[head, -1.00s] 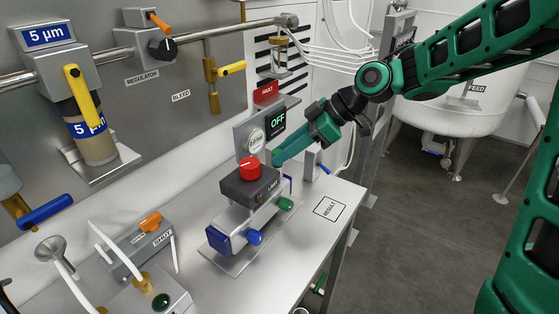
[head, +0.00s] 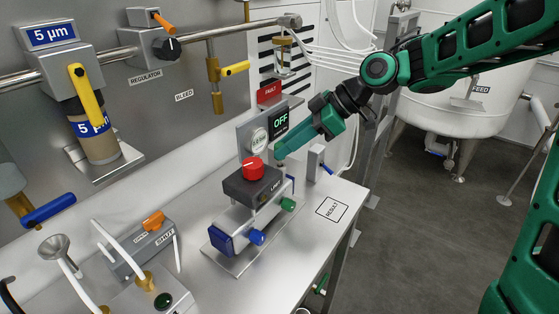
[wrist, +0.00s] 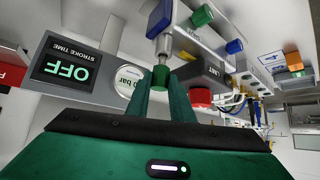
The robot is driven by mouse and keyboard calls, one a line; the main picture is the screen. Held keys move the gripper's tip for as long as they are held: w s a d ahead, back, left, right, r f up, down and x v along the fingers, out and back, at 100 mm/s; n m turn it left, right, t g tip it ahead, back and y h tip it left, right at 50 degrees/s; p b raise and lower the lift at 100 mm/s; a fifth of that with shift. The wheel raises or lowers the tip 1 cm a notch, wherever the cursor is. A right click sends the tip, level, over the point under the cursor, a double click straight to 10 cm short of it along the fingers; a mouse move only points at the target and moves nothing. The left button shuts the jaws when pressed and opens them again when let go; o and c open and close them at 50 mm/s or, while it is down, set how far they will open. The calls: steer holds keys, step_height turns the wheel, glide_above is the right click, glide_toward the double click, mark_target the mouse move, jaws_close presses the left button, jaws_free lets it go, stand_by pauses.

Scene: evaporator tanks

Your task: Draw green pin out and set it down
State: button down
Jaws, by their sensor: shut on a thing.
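My gripper (wrist: 160,82) is shut on the green pin (wrist: 160,76), whose green end sits between my two fingertips. The pin's metal rod (wrist: 163,46) runs from there toward the end of the clamp-like block. I cannot tell whether its tip is still inside. In the head view my gripper (head: 279,157) is behind the dark limit box (head: 250,187) with the red button (head: 252,169). The pin is too small to make out there. The block has a green knob (head: 288,204) and a blue knob (head: 257,237) on its front side.
A marked RESULT square (head: 332,209) lies bare on the bench, right of the block. A small grey post with a blue lever (head: 317,161) stands behind it. The OFF display (head: 280,122) stands close to my gripper. The bench's right edge is near the square.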

steer(key=shift+r, duration=0.95)
steer(key=shift+r, duration=2.9)
